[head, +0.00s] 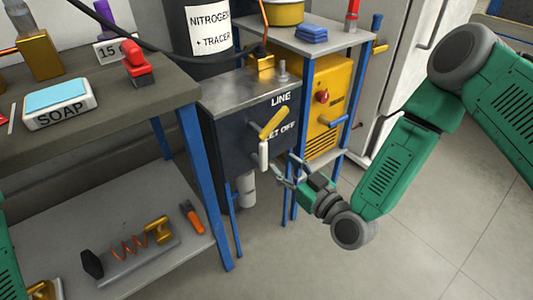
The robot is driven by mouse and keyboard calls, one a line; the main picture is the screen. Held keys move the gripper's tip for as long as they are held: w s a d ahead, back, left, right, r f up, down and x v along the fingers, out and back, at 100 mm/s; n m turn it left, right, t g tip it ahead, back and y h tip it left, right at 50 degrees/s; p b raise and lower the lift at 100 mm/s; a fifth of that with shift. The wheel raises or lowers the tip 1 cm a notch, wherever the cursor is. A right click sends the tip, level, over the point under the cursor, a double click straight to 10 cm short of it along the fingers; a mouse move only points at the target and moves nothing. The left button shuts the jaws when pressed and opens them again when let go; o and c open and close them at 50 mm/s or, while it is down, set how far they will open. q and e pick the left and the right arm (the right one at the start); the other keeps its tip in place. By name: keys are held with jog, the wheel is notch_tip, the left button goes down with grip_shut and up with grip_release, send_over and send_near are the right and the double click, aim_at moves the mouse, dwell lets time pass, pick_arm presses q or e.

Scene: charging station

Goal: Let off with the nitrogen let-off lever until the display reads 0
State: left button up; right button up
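The nitrogen cabinet (233,124) is a dark box with a grey top, marked LINE and LET OFF on its front. A yellow lever (273,123) sits slanted under the LINE label. A pale grey lever (263,155) hangs down just below and left of the LET OFF label, which the yellow lever partly covers. My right gripper (284,168) is just right of and below the pale lever, its fingers apart with nothing seen between them. Whether a finger touches the lever I cannot tell. No display reading can be made out. My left gripper is not in view.
A workbench (165,92) with a soap box (58,104) and a red clamp-like item (138,62) stands left. Its lower shelf (130,232) holds a spring device (130,252). A yellow unit (329,92) stands behind right. The floor (420,245) at right is clear.

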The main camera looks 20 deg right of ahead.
aim_at(265, 151)
jog(key=x, duration=0.2)
jog(key=a+b+x, duration=0.1)
jog(key=x, duration=0.4)
jog(key=shift+s+a+b, duration=0.3)
jog(key=shift+b, duration=0.05)
jog(key=shift+w+d, duration=0.35)
jog(key=shift+w, duration=0.2)
jog(key=shift+d, duration=0.25)
jog(key=shift+a, duration=0.35)
jog(key=shift+c, duration=1.2)
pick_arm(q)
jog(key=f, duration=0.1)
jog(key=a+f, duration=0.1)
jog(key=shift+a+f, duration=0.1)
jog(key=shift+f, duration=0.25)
pick_arm(e)
jog(key=shift+a, duration=0.25)
grip_shut()
